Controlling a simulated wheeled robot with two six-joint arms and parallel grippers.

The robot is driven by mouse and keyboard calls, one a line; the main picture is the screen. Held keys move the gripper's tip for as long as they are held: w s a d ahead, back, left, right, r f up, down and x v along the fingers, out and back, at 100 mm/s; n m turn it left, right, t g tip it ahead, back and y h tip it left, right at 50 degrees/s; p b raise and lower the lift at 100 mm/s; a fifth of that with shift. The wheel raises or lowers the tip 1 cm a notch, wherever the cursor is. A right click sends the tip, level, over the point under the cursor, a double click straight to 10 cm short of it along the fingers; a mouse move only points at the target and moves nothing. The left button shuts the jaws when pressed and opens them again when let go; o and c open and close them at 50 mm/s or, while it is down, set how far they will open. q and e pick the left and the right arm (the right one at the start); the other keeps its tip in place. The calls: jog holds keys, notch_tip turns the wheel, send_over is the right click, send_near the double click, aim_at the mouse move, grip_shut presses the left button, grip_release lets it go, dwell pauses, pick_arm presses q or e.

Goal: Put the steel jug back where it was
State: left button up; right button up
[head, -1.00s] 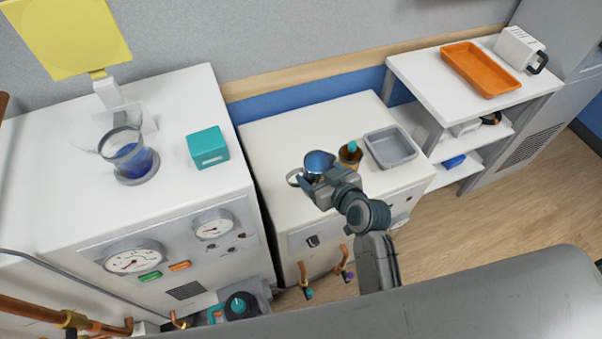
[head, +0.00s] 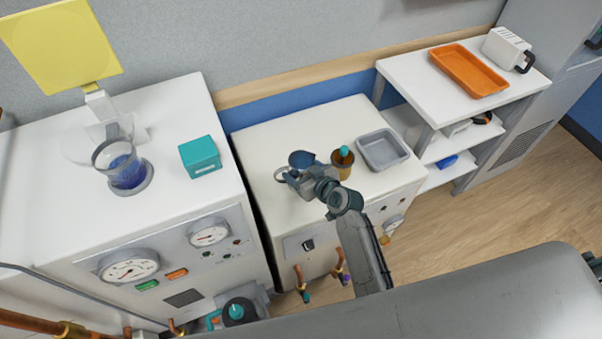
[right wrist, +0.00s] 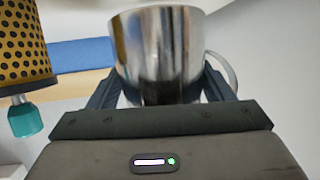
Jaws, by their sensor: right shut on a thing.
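The steel jug (head: 301,160) is at the white cabinet top (head: 262,147) in the middle of the head view, its handle on the left. My right gripper (head: 300,180) is shut on it. In the right wrist view the shiny jug (right wrist: 157,45) sits between the two fingers (right wrist: 158,90), with its handle at the right. The jug looks upright or nearly so. Whether its base touches the cabinet top is hidden by the gripper. My left gripper is not in view.
A teal box (head: 200,157) and a beaker of blue liquid (head: 126,168) stand on the left cabinet. The cabinet top left of the jug is clear.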

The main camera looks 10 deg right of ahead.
jog(key=shift+w+f, duration=0.1)
jog(key=shift+w, duration=0.95)
jog(key=shift+w+f, duration=0.1)
jog(key=shift+f, duration=0.05)
jog(key=shift+f+b, duration=1.4)
jog(key=shift+f, duration=0.2)
jog(key=shift+d+f, duration=0.1)
jog(key=o, duration=1.2)
